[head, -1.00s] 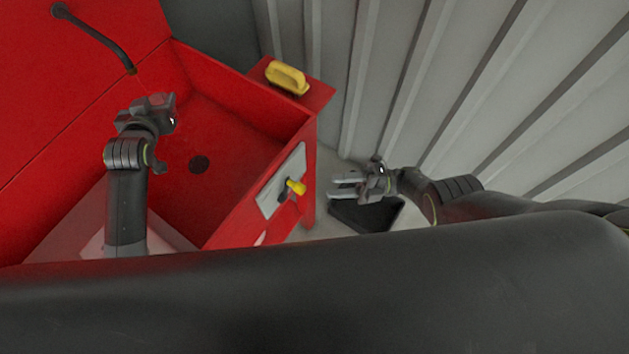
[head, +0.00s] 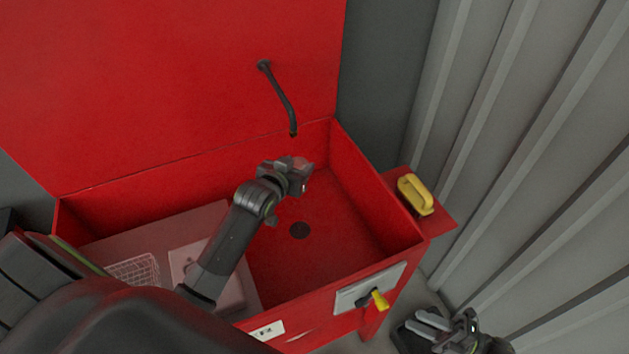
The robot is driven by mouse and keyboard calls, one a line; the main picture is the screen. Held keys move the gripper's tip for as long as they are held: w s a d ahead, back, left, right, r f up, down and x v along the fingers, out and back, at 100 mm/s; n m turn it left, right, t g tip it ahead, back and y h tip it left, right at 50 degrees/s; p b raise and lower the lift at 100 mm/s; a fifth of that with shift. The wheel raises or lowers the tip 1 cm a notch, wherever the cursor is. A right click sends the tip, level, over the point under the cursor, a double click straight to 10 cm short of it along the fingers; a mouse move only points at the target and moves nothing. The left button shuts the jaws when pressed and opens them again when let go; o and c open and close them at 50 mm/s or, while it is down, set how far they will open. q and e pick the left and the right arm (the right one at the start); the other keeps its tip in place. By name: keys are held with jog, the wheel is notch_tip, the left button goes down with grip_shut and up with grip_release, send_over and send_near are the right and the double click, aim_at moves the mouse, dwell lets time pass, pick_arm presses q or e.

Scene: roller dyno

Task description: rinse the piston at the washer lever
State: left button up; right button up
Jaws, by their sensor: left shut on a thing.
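The red parts washer (head: 345,200) is open, with its lid raised behind. My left gripper (head: 301,178) is over the basin, shut on the piston, which is mostly hidden by the jaws. It is below and just right of the tip of the black spout (head: 282,97). The washer lever (head: 379,300) has a yellow handle and sits on a grey plate on the washer's front. My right gripper (head: 430,325) is open and empty, low at the right, to the right of the lever and apart from it.
A yellow-handled brush (head: 415,195) lies on the red side shelf (head: 440,220). A wire basket (head: 135,270) lies on a pale shelf at the basin's left. A corrugated grey wall (head: 530,150) closes the right side.

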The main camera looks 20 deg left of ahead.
grip_shut()
jog(key=s+d+r+n+t+h, duration=0.1)
jog(key=d+n+t+h, duration=0.3)
jog(key=n, duration=1.2)
jog(key=d+r+n+t, duration=0.15)
jog(key=n+t, duration=0.35)
jog(key=n, duration=1.1)
jog(key=w+a, duration=0.1)
jog(key=a, duration=1)
jog(key=shift+w+a+f, duration=0.15)
jog(key=shift+a+f, duration=0.05)
jog(key=shift+a, duration=0.05)
